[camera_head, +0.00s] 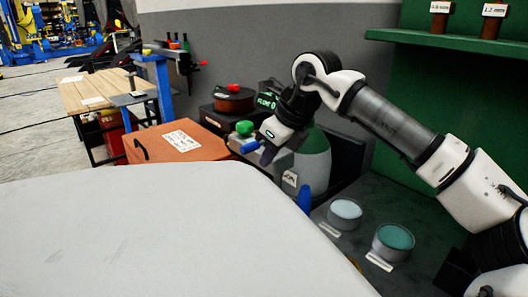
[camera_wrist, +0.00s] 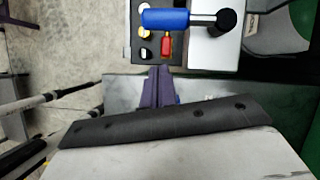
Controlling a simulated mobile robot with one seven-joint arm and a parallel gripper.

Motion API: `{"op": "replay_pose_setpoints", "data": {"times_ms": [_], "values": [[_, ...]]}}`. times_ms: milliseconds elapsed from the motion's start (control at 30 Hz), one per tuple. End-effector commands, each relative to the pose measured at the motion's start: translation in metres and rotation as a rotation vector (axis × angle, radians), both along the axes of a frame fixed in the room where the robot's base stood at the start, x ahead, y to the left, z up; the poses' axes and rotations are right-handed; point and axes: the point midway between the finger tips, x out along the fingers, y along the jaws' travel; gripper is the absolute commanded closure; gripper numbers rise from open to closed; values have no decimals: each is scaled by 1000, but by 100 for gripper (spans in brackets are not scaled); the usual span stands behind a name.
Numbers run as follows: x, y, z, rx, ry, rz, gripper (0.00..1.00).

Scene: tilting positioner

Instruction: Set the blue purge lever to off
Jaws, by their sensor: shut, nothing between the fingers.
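The blue lever (camera_wrist: 166,19) lies sideways across the top of the wrist view, with its rod running right to a black round end (camera_wrist: 227,20). In the head view a blue piece (camera_head: 247,146) just left of my gripper looks like this lever. My gripper (camera_head: 267,155) is shut and empty. Its purple fingers (camera_wrist: 158,84) point toward the lever in the wrist view, with a visible gap between. I see no readable on or off marks by the lever.
A small dark panel with a red knob (camera_wrist: 167,47) sits below the lever. A grey gas cylinder (camera_head: 313,163) stands close right of my gripper. An orange cabinet (camera_head: 160,145) is at left. A large pale surface (camera_head: 150,240) fills the front. Two round tins stand at right.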

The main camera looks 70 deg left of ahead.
Motion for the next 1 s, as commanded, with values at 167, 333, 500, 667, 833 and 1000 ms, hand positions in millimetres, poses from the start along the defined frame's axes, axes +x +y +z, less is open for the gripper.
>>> {"op": "replay_pose_setpoints", "data": {"times_ms": [167,333,500,667,833,1000], "values": [[7,-18,33,3,-3,-3,100],[12,-33,64,3,-3,-2,100],[14,-41,83,2,-1,-1,100],[15,-44,89,0,1,0,100],[15,-44,89,0,1,0,100],[15,-44,89,0,0,1,100]]}}
